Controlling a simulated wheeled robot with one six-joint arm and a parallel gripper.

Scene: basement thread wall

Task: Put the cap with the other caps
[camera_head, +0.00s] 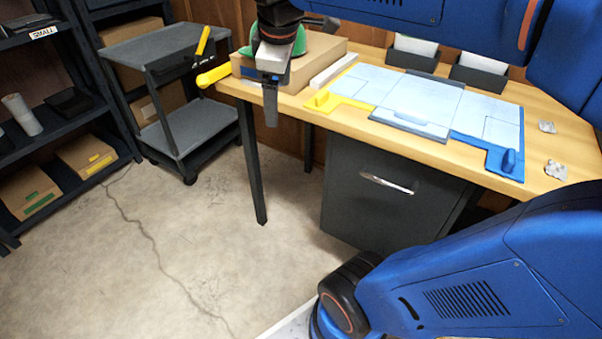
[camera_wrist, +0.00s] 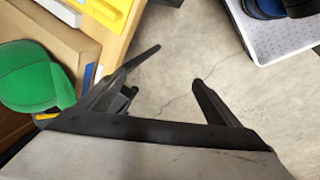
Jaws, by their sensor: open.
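A green cap (camera_head: 300,42) sits on a cardboard box at the back left of the wooden table, partly hidden behind my wrist. It also shows at the left edge of the wrist view (camera_wrist: 34,82). My gripper (camera_head: 271,108) hangs in front of the box and points down past the table's left edge. In the wrist view my gripper (camera_wrist: 176,66) is open, with only bare floor between its fingers. The cap is to the left of the fingers, apart from them. I cannot make out any other caps.
The cardboard box (camera_head: 318,52) stands on the table (camera_head: 430,150). Blue-grey panels (camera_head: 420,100) with yellow and blue ends cover the table's middle. A grey cart (camera_head: 190,128) and dark shelves (camera_head: 60,128) stand left. Yellow handles (camera_head: 214,76) are near the box. The floor between is clear.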

